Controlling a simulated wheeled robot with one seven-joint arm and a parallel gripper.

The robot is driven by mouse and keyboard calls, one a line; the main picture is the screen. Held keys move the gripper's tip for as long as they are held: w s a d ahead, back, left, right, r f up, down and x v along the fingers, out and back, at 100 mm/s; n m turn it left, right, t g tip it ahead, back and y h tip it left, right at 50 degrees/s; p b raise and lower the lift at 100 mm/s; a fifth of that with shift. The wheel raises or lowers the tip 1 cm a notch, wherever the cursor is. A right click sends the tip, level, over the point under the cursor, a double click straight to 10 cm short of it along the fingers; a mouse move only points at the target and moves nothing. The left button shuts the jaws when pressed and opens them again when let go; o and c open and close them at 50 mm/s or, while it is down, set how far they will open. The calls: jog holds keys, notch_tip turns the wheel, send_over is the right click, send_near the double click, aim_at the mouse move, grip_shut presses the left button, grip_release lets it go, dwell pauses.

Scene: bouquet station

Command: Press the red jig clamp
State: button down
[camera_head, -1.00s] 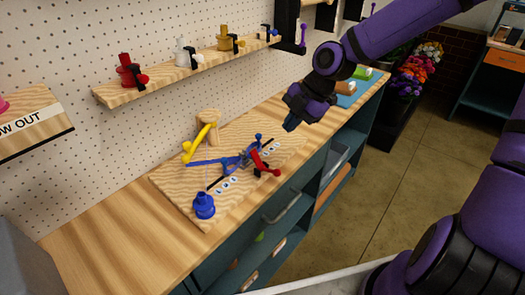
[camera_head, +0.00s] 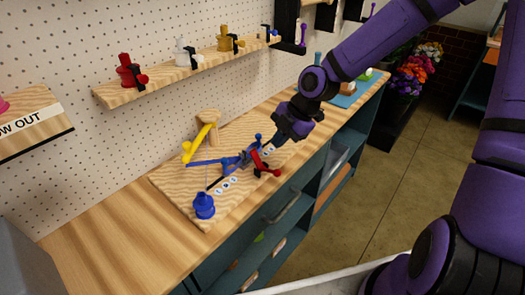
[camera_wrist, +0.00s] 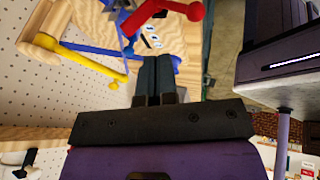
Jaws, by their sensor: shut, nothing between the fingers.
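The red jig clamp (camera_head: 263,164) sits on the near right side of the wooden jig board (camera_head: 190,205), with its round-ended red handle reaching toward the bench's front edge. In the wrist view the red clamp (camera_wrist: 150,14) is at the top, with the red ball end at its right. My gripper (camera_head: 274,143) is shut and empty, just behind and to the right of the red clamp, pointing down and left. In the wrist view its two dark fingers (camera_wrist: 155,62) lie together below the clamp, and a gap shows between them and the red handle.
A blue jig mechanism (camera_head: 236,162) adjoins the clamp. A yellow lever (camera_head: 197,143) on a wooden post stands behind it, and a blue knob (camera_head: 204,206) stands at the board's front left. A shelf (camera_head: 165,75) is above.

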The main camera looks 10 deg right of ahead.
aim_at(256, 156)
jog(key=a+f, duration=0.1)
jog(key=w+a+f, duration=0.1)
jog(key=f, duration=0.1)
jog(key=w+a+f, duration=0.1)
jog(key=f, duration=0.1)
jog(key=shift+a, duration=0.15)
jog(key=shift+w+a+f, duration=0.4)
jog(key=shift+w+f, duration=0.05)
jog(key=shift+w, duration=0.05)
jog(key=shift+w+a+g+h, duration=0.2)
jog(key=shift+w+g+h, duration=0.05)
jog(key=shift+g+h, duration=0.15)
jog(key=shift+w+a+f+g+h, duration=0.1)
jog(key=shift+w+a+g+h, duration=0.2)
jog(key=shift+g+h, duration=0.15)
jog(key=shift+w+a+f+m+g+h, duration=0.2)
jog(key=shift+w+g+h, duration=0.15)
jog(key=shift+g, duration=0.2)
jog(key=shift+w+a+f+m+g+h, duration=0.1)
jog(key=shift+w+a+m+g+h, duration=0.1)
jog(key=shift+g+h, duration=0.25)
jog(key=g+h, duration=0.1)
jog(key=w+a+f+g+h, duration=0.1)
jog(key=g, duration=0.1)
jog(key=shift+w+f+m, duration=0.15)
jog(key=shift+m, duration=0.15)
jog(key=shift+w+f, duration=0.1)
jog(key=shift+f, duration=0.15)
jog(key=shift+w+a+f, duration=0.1)
